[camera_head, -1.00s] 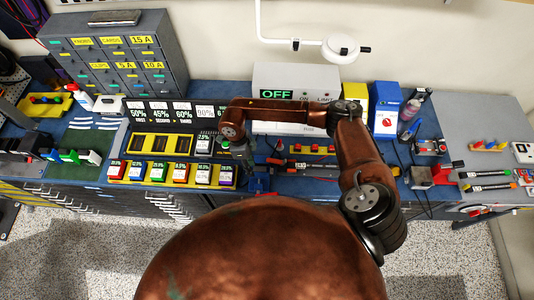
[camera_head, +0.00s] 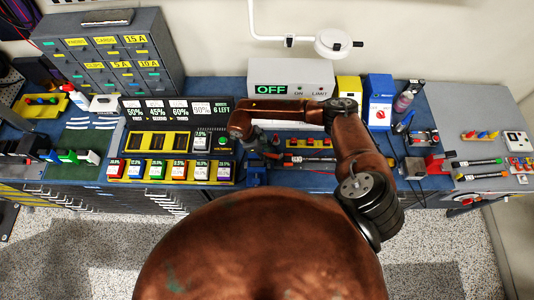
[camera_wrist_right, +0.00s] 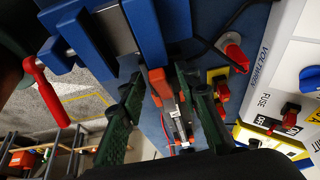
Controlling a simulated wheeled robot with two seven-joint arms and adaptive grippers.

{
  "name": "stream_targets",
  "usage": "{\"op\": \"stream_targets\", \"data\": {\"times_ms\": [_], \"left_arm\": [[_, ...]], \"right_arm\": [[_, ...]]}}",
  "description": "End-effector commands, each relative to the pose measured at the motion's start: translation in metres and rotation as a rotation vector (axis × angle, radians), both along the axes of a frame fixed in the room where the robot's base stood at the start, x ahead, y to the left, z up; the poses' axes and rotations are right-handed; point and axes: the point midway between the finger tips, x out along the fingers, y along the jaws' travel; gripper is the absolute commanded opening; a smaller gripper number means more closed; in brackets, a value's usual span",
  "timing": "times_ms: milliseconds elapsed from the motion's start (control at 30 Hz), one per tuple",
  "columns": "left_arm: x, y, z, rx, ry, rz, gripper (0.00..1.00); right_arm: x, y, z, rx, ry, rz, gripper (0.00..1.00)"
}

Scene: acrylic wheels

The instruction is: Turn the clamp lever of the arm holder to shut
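My right gripper (camera_wrist_right: 158,82) has two green ridged fingers standing apart, so it is open. In the head view it (camera_head: 250,153) is small and partly hidden under my brown arm, near the bench's front edge. An orange-red lever-like part (camera_wrist_right: 157,84) shows between the fingers, with clear gaps at the sides; contact cannot be told. Beside it is a blue clamp-like block (camera_wrist_right: 147,32) with a grey metal piece and a red handle (camera_wrist_right: 47,95) to the left. Which of these is the arm holder's clamp lever is unclear. My left gripper is not in view.
A grey box reading OFF (camera_head: 290,75) stands behind my arm. A yellow rack (camera_head: 160,140) with several labelled blocks lies to the left. A blue box (camera_head: 379,98) stands right. A red-tipped part (camera_wrist_right: 236,55) and switch panel (camera_wrist_right: 285,120) are right of the fingers.

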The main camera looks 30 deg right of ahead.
Motion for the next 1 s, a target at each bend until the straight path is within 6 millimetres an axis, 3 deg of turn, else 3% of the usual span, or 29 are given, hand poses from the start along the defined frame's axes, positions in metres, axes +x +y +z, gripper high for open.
{"op": "stream_targets", "data": {"times_ms": [133,567,1000], "left_arm": [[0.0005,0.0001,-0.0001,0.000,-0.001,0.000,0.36],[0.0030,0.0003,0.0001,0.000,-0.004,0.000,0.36],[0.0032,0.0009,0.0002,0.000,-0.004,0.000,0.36]], "right_arm": [[0.0000,0.0001,0.0000,0.000,0.000,0.000,0.30],[0.0002,0.0002,0.0004,0.000,0.000,0.000,0.00],[0.0002,0.0000,0.0006,0.000,0.000,0.000,0.00]]}}
